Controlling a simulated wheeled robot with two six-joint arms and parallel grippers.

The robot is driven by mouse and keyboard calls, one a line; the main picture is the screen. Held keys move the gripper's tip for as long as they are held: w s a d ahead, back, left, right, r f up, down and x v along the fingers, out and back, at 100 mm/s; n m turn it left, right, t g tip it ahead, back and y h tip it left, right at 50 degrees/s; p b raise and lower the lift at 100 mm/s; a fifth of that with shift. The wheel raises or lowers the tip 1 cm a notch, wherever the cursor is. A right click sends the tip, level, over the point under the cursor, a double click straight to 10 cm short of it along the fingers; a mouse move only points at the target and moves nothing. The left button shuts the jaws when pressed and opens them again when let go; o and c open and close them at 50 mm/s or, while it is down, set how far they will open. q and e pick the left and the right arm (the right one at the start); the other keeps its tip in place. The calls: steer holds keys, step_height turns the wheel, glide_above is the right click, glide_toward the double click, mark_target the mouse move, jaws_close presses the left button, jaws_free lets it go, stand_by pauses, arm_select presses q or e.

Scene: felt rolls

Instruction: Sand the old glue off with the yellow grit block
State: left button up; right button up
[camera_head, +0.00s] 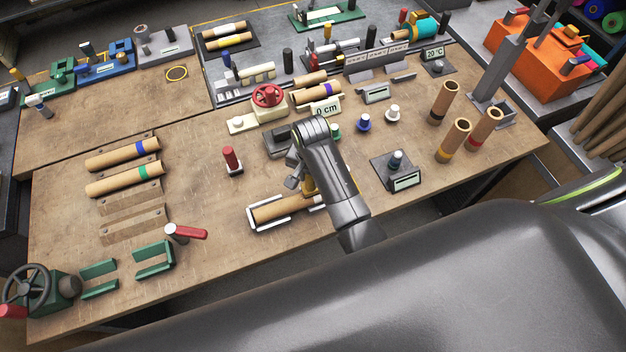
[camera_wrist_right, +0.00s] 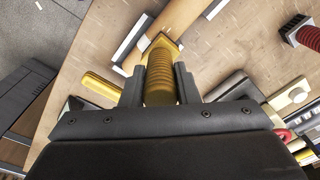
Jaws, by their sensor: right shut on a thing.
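My right gripper (camera_wrist_right: 160,85) is shut on the ribbed yellow handle of the grit block (camera_wrist_right: 160,72). In the head view my right gripper (camera_head: 302,184) is partly hidden by its own arm, and a bit of yellow shows beside it. A brown cardboard tube (camera_head: 280,209) lies in a pale metal cradle (camera_head: 254,222) at the front of the bench. The block's far end is at or just above the tube; I cannot tell whether they touch. Old glue on the tube cannot be made out. My left gripper is not in view.
Rolls with blue (camera_head: 123,154) and green (camera_head: 125,179) bands lie at left. Upright tubes (camera_head: 452,140) stand at right.

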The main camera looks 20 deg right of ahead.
steer(key=shift+w, duration=0.25)
steer(key=shift+s, duration=0.25)
steer(key=shift+s+p, duration=0.45)
steer(key=shift+p, duration=0.05)
steer(key=shift+s+f, duration=0.15)
steer(key=shift+s, duration=0.45)
steer(key=shift+w, duration=0.1)
steer(key=shift+w, duration=1.2)
